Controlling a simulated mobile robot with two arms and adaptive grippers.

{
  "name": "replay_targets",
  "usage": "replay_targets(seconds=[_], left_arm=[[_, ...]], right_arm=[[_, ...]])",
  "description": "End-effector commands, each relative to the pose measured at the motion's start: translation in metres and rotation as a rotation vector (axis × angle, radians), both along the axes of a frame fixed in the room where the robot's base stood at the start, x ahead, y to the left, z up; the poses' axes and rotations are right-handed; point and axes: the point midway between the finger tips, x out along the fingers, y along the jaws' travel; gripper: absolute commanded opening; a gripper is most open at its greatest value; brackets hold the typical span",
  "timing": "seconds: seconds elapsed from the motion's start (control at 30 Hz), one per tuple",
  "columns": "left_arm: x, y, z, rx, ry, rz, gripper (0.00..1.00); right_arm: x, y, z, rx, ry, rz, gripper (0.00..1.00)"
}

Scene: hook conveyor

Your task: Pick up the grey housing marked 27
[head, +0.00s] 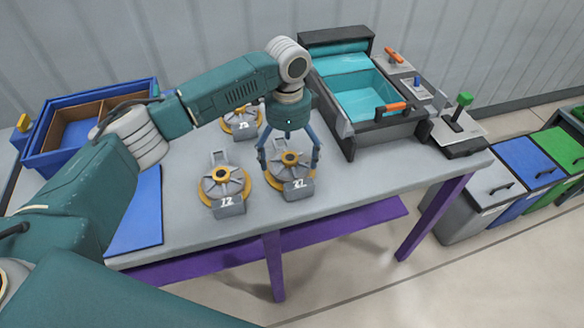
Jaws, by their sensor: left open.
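The grey housing marked 27 (291,174) sits on the grey table, with a yellow ring around its base and its number plate facing the front. My left gripper (289,165) is directly above it, pointing down. Its fingers are open and spread on either side of the housing's upper part; I cannot tell whether they touch it. A similar housing marked 12 (223,186) stands to the left. Another housing (241,122) stands behind, partly hidden by my left arm, and its number is hard to read. My right gripper is not in view.
A blue divided crate (48,165) and a blue mat (137,215) lie on the left. A dark-framed machine with a teal basin (366,97) stands at the back right, beside a green-knobbed lever (461,106). Bins (483,192) stand on the floor at right.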

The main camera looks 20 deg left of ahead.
Motion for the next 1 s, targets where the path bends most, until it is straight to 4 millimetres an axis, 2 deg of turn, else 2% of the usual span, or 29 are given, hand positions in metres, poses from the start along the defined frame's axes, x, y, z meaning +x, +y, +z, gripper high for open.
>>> replay_targets(seconds=[0.1,0.2,0.43,0.77,1.0], left_arm=[[-0.001,0.000,-0.015,0.001,0.003,0.000,0.99],[0.000,0.000,-0.022,0.000,0.000,-0.001,0.99],[0.000,0.000,-0.024,0.000,-0.001,-0.001,0.99],[0.000,0.000,-0.024,0.001,0.000,-0.001,0.34],[0.000,0.000,-0.022,0.000,-0.001,0.000,0.33]], right_arm=[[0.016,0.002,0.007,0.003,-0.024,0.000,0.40],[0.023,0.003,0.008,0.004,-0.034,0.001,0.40],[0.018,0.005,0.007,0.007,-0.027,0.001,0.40],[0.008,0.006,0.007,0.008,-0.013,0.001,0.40],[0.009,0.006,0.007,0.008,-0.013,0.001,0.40]])
